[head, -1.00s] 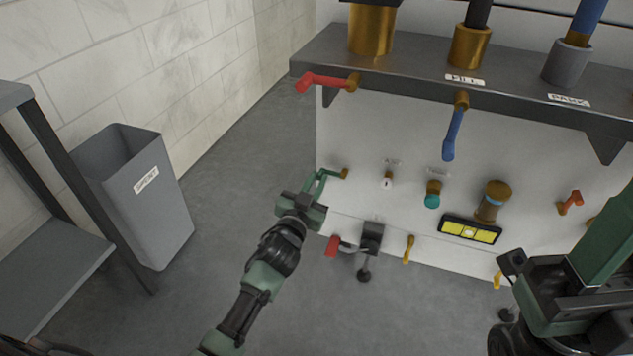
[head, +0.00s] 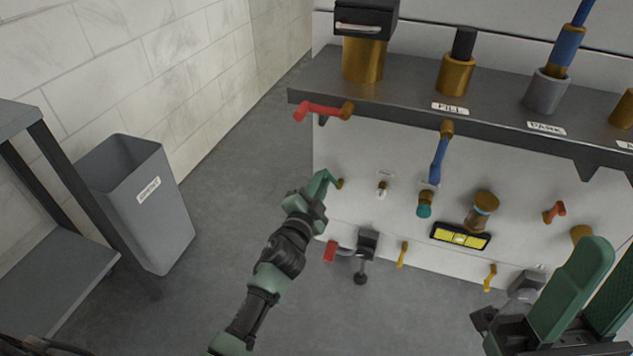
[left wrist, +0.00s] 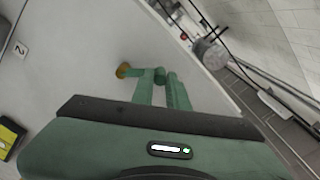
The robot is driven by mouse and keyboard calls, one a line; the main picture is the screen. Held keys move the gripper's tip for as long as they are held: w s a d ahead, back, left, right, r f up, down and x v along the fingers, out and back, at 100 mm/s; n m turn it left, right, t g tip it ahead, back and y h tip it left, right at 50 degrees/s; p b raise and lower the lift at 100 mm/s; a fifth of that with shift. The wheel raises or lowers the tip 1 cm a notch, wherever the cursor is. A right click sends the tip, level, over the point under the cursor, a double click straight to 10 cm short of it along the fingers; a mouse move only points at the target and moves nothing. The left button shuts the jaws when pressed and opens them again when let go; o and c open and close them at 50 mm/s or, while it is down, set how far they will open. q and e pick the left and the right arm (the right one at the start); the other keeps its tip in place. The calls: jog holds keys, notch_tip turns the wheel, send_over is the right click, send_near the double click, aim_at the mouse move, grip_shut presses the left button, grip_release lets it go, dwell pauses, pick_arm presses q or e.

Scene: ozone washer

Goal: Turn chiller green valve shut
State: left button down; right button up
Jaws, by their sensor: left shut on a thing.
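The green valve is a small green lever handle on a brass stem (head: 340,184) at the left of the white panel. Its handle (left wrist: 158,75) also shows in the left wrist view, reaching right from the brass stem (left wrist: 122,71). My left gripper (head: 318,190) is at this handle and shut on it, with its two green fingers (left wrist: 160,92) around the handle's end. The fingers hide part of the handle. My right gripper (head: 592,290) is at the lower right of the head view, open, with a gap between its green fingers, in front of the panel.
A red lever (head: 322,111) sticks out above, at the shelf edge (head: 400,105). A red-handled valve (head: 330,251) is below my left gripper. A blue lever (head: 438,160) and a yellow display (head: 460,237) are right. A grey bin (head: 135,200) stands left; the floor between is clear.

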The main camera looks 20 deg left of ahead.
pick_arm(q)
jog(key=shift+d+r+m+p, duration=0.1)
jog(key=shift+d+r+m, duration=0.15)
jog(key=shift+d+m, duration=0.9)
jog(key=shift+d+r+m+p, duration=0.15)
jog(key=shift+d+r+m, duration=0.1)
jog(key=shift+m, duration=1.65)
jog(key=shift+d+r+m+p, duration=0.1)
jog(key=shift+d+r+m, duration=0.15)
jog(key=shift+d+m, duration=0.85)
jog(key=shift+s+a+m, duration=0.1)
jog(key=shift+a+m, duration=0.35)
jog(key=c, duration=1.4)
grip_release()
jog(key=s+p, duration=0.1)
jog(key=s, duration=0.6)
jog(key=shift+s+a, duration=0.1)
jog(key=shift+s, duration=0.3)
